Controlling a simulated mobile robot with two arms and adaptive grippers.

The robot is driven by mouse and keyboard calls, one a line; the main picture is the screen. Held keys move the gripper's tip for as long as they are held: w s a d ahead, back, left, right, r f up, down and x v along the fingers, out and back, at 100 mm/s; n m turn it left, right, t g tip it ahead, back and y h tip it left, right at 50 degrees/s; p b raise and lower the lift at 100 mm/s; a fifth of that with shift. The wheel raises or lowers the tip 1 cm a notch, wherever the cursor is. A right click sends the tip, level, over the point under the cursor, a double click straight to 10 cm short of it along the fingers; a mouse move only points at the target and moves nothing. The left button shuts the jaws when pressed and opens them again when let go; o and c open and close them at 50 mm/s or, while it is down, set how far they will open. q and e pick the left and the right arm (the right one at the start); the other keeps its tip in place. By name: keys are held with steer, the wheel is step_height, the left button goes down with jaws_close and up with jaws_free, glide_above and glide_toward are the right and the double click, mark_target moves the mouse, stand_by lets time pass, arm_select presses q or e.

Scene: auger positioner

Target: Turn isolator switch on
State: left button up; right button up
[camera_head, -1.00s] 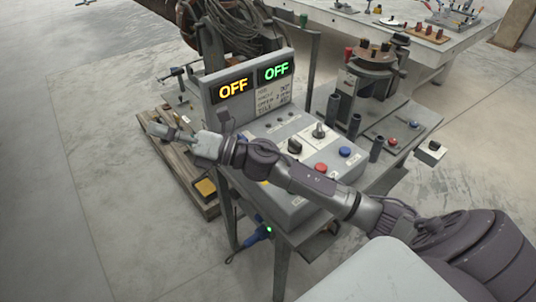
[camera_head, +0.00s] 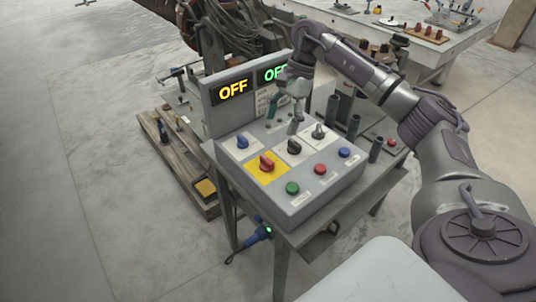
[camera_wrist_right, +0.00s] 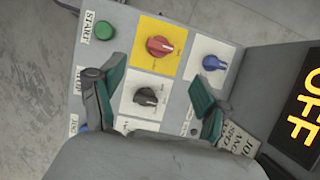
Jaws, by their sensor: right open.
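The grey control box (camera_head: 318,197) carries a red rotary switch (camera_head: 266,164) on a yellow plate, most likely the isolator switch; its label is not readable. The red switch also shows in the right wrist view (camera_wrist_right: 160,47). A black knob (camera_head: 294,147) and a blue knob (camera_head: 242,142) sit on white plates near it. My right gripper (camera_head: 284,117) points down over the back of the box, open and empty. In the right wrist view its fingers (camera_wrist_right: 157,76) are spread either side of the black knob, with the red switch beyond. My left gripper is out of view.
The upright panel behind the knobs shows an amber OFF display (camera_head: 233,90) and a green display (camera_head: 270,73) partly hidden by my right gripper. Green (camera_head: 292,188), red (camera_head: 320,169) and blue (camera_head: 344,152) buttons line the box's front. Dark tubes stand on the right.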

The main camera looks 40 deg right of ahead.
mark_target(267, 158)
steer(key=p+x, duration=0.2)
steer(key=x, duration=0.9)
steer(key=shift+a, duration=0.1)
steer(key=c, duration=1.2)
